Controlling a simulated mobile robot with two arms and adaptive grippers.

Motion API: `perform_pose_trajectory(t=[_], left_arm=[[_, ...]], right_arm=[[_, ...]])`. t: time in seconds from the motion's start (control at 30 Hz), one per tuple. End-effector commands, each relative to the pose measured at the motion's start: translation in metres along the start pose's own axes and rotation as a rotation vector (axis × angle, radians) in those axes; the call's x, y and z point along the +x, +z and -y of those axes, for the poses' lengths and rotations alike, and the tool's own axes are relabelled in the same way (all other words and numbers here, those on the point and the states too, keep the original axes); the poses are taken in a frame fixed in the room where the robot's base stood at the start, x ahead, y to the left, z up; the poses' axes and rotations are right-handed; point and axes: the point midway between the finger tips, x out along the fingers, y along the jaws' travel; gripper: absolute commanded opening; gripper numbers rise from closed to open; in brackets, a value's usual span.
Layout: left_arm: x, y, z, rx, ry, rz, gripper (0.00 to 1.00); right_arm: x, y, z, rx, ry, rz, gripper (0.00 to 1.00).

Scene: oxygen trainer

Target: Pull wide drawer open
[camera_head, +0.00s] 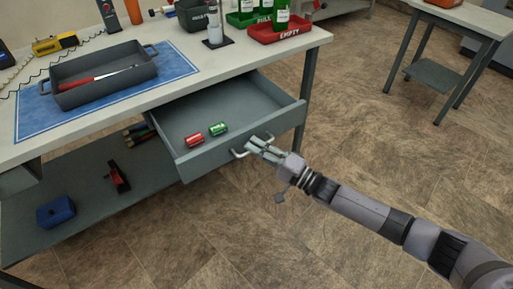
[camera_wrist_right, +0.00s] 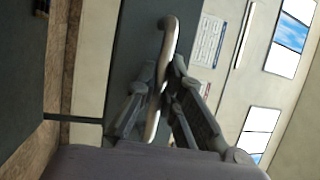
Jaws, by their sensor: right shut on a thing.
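The wide grey drawer (camera_head: 210,159) under the workbench is pulled out, and its inside shows. A red can-like item (camera_head: 194,139) and a green one (camera_head: 218,129) lie in it near the front. The pale bar handle (camera_head: 238,153) is on the drawer front. My right gripper (camera_head: 257,146) is shut on this handle, with my arm coming in from the lower right. In the right wrist view the handle (camera_wrist_right: 166,48) passes between the two fingers of the gripper (camera_wrist_right: 160,92). My left gripper is not in view.
A lower shelf (camera_head: 90,200) carries a blue box (camera_head: 56,212). The tiled floor before the drawer is clear.

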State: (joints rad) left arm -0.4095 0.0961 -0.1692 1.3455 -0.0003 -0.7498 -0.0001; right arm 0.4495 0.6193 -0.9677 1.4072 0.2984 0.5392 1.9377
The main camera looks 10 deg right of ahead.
Motion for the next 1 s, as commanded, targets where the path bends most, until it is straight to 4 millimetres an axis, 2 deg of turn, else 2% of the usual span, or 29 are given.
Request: perform_pose_trajectory(t=[0.13,0.17,0.27,0.63,0.77,1.0], left_arm=[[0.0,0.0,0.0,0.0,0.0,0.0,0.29],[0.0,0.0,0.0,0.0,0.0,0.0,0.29],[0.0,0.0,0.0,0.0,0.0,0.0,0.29],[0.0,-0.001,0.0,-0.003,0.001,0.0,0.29],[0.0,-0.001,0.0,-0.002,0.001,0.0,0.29],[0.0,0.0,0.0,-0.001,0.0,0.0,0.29]], right_arm=[[0.0,0.0,-0.001,-0.002,0.003,0.0,0.0],[0.0,0.0,-0.001,-0.003,0.003,0.0,0.11],[0.0,0.0,-0.001,-0.002,0.003,0.0,0.17],[-0.004,0.0,-0.001,-0.001,0.002,-0.001,0.18],[-0.021,0.0,-0.002,0.0,0.006,-0.001,0.18],[-0.072,0.0,-0.002,-0.001,0.007,-0.001,0.18]])
